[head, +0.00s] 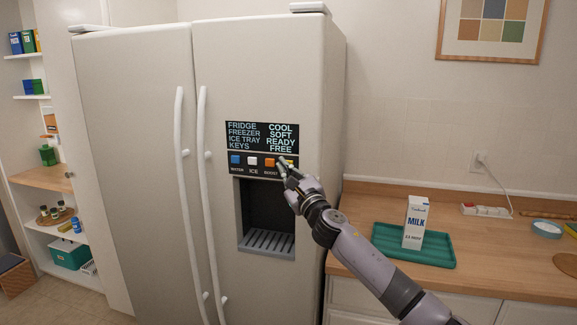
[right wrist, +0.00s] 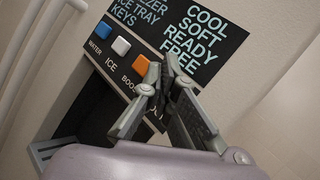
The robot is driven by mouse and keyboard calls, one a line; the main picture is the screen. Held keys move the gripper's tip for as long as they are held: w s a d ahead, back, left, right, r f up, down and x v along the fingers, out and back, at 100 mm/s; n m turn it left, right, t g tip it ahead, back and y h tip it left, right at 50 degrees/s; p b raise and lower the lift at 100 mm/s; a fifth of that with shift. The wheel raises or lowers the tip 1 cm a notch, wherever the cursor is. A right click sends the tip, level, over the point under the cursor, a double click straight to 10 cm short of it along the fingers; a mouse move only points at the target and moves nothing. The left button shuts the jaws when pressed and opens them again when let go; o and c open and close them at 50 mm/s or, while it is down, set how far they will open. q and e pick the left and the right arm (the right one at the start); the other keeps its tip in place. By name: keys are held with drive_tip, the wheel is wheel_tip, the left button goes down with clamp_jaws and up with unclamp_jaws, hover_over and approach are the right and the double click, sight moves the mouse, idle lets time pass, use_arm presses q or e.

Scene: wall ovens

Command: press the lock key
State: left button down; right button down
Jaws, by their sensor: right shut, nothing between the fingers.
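The fridge's dispenser panel has a row of keys: a blue WATER key (head: 235,159), a white ICE key (head: 252,160), an orange BOOST key (head: 269,162) and, at the right end, a yellow key (head: 290,162) mostly hidden by my gripper. Its label is covered, so I cannot read it as lock. The display (head: 262,136) above reads KEYS FREE. My right gripper (head: 283,166) is shut and empty, its tips at the yellow key; I cannot tell whether they touch. In the right wrist view the gripper (right wrist: 164,80) covers that key. My left gripper is out of view.
The dispenser recess (head: 267,215) with its grille lies below the keys. Long door handles (head: 205,190) stand out to the left. On the counter at right, a milk carton (head: 415,222) stands on a green tray (head: 390,246). Open shelves (head: 45,180) are at far left.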

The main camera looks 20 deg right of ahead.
drive_tip(key=shift+d, duration=0.1)
idle(0.4)
drive_tip(key=shift+w+d, duration=0.15)
drive_tip(key=shift+w, duration=0.2)
drive_tip(key=shift+w+d+b, duration=0.3)
drive_tip(key=shift+w+b, duration=0.1)
drive_tip(key=shift+b, duration=0.05)
idle(0.6)
drive_tip(key=shift+s+a, duration=0.1)
drive_tip(key=shift+s+a+p, duration=0.45)
drive_tip(key=shift+s+p, duration=0.2)
drive_tip(key=shift+s, duration=0.05)
